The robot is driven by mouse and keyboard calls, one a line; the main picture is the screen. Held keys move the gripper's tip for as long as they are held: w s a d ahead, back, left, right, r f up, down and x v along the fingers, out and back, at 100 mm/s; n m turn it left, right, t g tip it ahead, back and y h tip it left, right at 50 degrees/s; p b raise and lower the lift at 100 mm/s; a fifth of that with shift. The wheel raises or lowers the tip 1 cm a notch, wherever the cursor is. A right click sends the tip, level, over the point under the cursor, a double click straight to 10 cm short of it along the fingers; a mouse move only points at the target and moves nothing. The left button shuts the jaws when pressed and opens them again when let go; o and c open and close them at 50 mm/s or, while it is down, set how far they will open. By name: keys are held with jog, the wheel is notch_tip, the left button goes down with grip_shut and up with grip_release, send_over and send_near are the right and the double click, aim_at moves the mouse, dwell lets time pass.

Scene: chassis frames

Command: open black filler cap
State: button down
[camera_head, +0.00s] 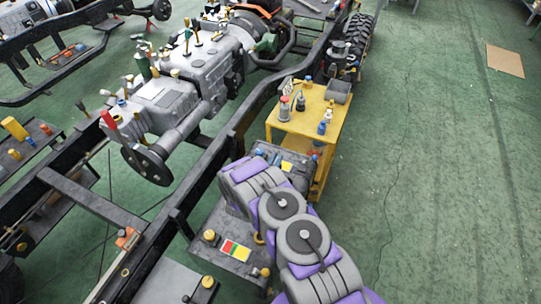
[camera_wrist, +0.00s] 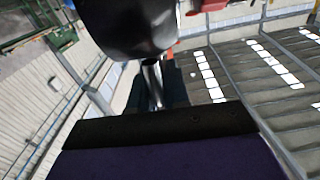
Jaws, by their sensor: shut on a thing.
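In the wrist view, a large black rounded part (camera_wrist: 135,25), which looks like the black filler cap, fills the top close to the camera. A short metal rod (camera_wrist: 152,82) runs from it down to the dark edge of my gripper (camera_wrist: 155,105), which is shut on it. My gripper's purple body fills the bottom of this view. In the head view, my grey and purple arm reaches to the chassis frame (camera_head: 215,150) beside a dark box (camera_head: 285,160). My fingertips and the cap are hidden there behind the arm.
A yellow cart (camera_head: 305,120) with bottles and a grey bin (camera_head: 338,91) stands just beyond my arm. A grey box with yellow knobs (camera_head: 225,240) lies left of my arm. Green floor (camera_head: 430,180) is clear at right.

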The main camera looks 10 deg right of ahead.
jog(key=shift+s+d, duration=0.15)
jog(key=shift+d, duration=0.05)
jog(key=c, duration=1.2)
grip_release()
jog(key=shift+f, duration=0.1)
jog(key=shift+a, duration=0.1)
jog(key=p+v, duration=0.2)
jog(key=v, duration=1.5)
jog(key=shift+s+a+p, duration=0.1)
jog(key=shift+p, duration=0.25)
